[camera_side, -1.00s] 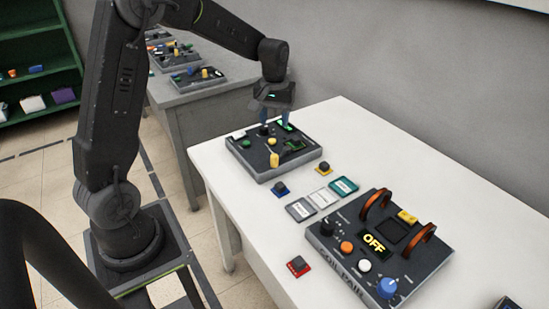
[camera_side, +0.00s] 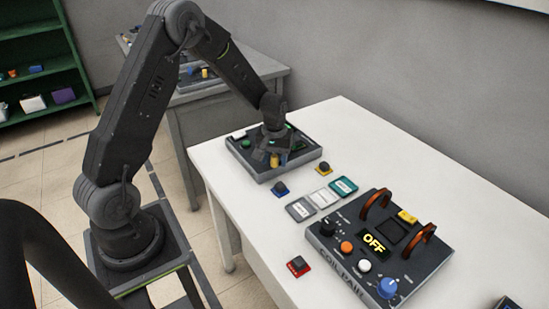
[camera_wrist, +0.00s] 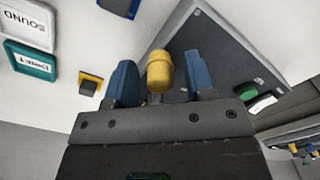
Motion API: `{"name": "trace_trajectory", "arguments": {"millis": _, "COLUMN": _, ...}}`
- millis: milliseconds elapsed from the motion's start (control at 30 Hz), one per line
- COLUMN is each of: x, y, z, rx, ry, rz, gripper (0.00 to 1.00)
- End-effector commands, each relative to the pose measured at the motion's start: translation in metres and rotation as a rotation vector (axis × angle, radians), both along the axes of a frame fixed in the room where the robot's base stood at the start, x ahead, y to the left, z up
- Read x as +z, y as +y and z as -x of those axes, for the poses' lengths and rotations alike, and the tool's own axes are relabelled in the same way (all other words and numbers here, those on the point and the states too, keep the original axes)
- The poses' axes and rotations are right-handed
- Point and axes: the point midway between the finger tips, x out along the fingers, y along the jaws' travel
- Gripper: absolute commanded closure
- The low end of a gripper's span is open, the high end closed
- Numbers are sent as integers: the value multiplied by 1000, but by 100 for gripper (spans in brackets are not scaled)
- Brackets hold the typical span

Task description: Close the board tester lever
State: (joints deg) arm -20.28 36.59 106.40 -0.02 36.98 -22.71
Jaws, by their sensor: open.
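The board tester (camera_side: 246,157) is a dark grey panel on the far end of the white table. Its yellow lever knob (camera_side: 274,160) shows beneath my gripper (camera_side: 278,156) in the side view. In the wrist view the rounded yellow knob (camera_wrist: 159,70) stands between the two blue fingers of my gripper (camera_wrist: 161,84). The fingers are open, with a visible gap on each side of the knob. The lever's lower part is mostly hidden by my gripper. A green button (camera_wrist: 248,91) on the board shows at the right.
Blue (camera_side: 280,189) and yellow (camera_side: 323,168) based black blocks lie near the board. Several labelled cards (camera_side: 323,197) lie in a row. The coil unit (camera_side: 345,260) shows OFF and has two orange arches. A red-based block (camera_side: 298,265) sits near the table edge.

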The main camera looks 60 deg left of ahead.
Motion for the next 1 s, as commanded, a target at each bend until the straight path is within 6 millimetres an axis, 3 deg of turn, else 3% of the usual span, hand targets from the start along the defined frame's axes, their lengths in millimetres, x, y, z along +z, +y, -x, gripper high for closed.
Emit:
{"name": "trace_trajectory", "arguments": {"millis": 233, "x": -1, "y": 0, "z": 0, "rx": 0, "ry": 0, "rz": 0, "gripper": 52}}
{"name": "trace_trajectory", "arguments": {"millis": 733, "x": 0, "y": 0, "z": 0, "rx": 0, "ry": 0, "rz": 0, "gripper": 100}}
{"name": "trace_trajectory", "arguments": {"millis": 1000, "x": 0, "y": 0, "z": 0, "rx": 1, "ry": 0, "rz": 0, "gripper": 100}}
